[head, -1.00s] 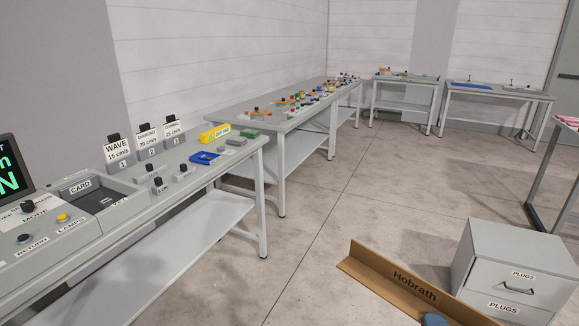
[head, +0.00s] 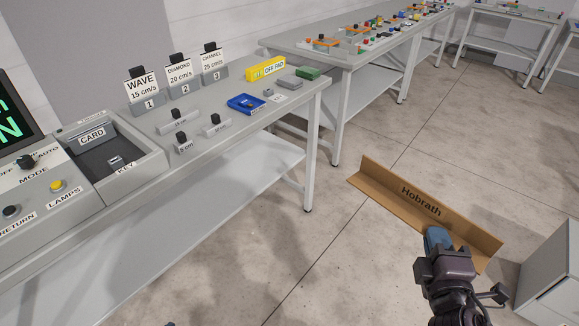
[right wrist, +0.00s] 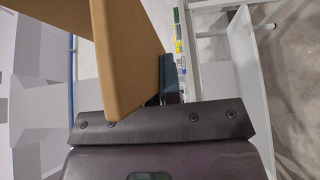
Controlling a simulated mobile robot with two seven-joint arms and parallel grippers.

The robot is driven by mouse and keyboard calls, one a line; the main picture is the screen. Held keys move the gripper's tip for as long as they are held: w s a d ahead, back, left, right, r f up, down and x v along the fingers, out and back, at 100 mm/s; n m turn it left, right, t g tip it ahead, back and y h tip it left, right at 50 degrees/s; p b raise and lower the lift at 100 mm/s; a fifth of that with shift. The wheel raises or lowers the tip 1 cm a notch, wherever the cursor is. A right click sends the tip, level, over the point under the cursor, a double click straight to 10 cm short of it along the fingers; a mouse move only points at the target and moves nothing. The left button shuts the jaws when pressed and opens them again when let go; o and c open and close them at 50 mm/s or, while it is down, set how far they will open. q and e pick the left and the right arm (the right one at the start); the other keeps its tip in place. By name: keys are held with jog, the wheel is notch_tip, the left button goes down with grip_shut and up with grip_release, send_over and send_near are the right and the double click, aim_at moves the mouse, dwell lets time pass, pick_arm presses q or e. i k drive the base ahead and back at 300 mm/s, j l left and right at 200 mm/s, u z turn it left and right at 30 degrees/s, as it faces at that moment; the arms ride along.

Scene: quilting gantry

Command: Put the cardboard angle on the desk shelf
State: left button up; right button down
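The cardboard angle (head: 415,203) is a long brown L-shaped piece marked "Hobrath". It is held in the air over the floor, right of the desk. My right gripper (head: 438,240) is shut on its near side, right of the lettering; the blue fingers show there. In the right wrist view the angle (right wrist: 130,55) rises large and close above the gripper, hiding most of the fingers. The desk shelf (head: 215,190) is the pale lower board under the grey control desk. Its visible part is bare.
The desk top carries a card slot panel (head: 92,134), numbered card holders, a blue tray (head: 246,104) and a yellow block (head: 266,68). A desk leg (head: 310,165) stands at the shelf's right end. A grey cabinet (head: 550,275) is at lower right. Floor between is clear.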

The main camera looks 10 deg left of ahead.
aim_at(263, 171)
jog(key=i+l+u, duration=0.15)
jog(key=i+u, duration=0.2)
jog(key=i, duration=0.2)
jog(key=i+l+u, duration=0.35)
jog(key=i, duration=0.15)
